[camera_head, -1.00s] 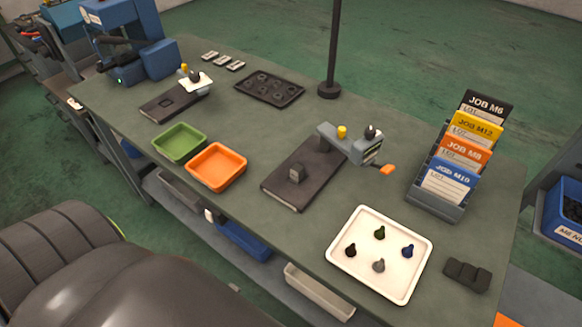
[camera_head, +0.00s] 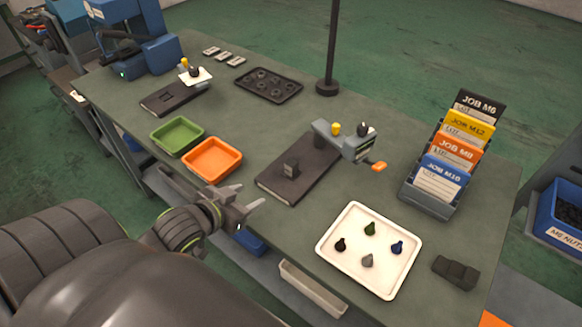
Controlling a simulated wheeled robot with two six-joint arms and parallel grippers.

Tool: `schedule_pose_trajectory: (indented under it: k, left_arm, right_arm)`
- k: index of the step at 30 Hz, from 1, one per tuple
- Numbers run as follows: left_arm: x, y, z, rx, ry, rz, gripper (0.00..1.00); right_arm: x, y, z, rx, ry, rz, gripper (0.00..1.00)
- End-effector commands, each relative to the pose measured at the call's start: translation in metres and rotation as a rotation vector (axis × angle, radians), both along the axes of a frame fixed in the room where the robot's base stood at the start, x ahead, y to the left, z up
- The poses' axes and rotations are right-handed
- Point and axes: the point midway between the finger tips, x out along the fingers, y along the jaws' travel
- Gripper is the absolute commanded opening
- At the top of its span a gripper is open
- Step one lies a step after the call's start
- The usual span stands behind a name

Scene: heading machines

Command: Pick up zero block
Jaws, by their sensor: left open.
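A small dark grey block (camera_head: 291,167), which looks like the zero block though I can read no label, stands on the dark base plate (camera_head: 312,157) of a gauge stand in the middle of the bench. The gauge head (camera_head: 347,140) with a yellow knob and an orange tab is at the plate's far right end. My left gripper (camera_head: 254,197) is open and empty near the bench's front edge, to the lower left of the block and apart from it. My right gripper is not in view.
Green (camera_head: 177,136) and orange (camera_head: 212,160) trays lie left of the plate. A white tray (camera_head: 329,247) with several small knobbed pieces, a dark notched block (camera_head: 455,272) and a job card rack (camera_head: 428,202) are at right. A pole (camera_head: 328,85) rises behind.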

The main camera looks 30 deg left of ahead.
Motion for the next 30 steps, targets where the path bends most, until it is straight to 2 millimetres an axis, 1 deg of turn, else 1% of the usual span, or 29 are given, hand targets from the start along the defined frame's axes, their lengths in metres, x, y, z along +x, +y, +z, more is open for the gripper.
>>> schedule_pose_trajectory:
  k: [1, 3, 6, 8, 11, 21, 24, 27, 30]
  left_arm:
    - [0.006, 0.001, 0.007, -0.009, -0.039, -0.021, 0.51]
    - [0.012, 0.001, 0.015, -0.027, -0.082, -0.041, 0.51]
    - [0.018, 0.0, 0.021, -0.045, -0.117, -0.057, 0.51]
    - [0.022, 0.0, 0.022, -0.051, -0.128, -0.061, 0.51]
    - [0.034, -0.001, 0.018, -0.054, -0.133, -0.059, 0.51]
    - [0.095, -0.006, -0.007, -0.054, -0.128, -0.059, 0.51]
    - [0.111, -0.008, -0.014, -0.054, -0.127, -0.06, 0.51]
    - [0.121, -0.008, -0.019, -0.052, -0.127, -0.06, 0.51]
    - [0.128, -0.009, -0.022, -0.05, -0.127, -0.061, 0.51]
  right_arm:
    - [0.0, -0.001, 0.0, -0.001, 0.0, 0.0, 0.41]
    - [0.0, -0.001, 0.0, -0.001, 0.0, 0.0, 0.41]
    - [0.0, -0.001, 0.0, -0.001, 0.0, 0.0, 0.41]
    - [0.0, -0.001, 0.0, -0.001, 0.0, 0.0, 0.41]
    - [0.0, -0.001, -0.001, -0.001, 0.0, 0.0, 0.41]
    - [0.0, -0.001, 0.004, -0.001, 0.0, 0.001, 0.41]
    - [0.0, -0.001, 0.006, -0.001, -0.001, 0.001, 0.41]
    - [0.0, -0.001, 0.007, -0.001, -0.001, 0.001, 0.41]
    - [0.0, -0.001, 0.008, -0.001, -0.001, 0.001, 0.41]
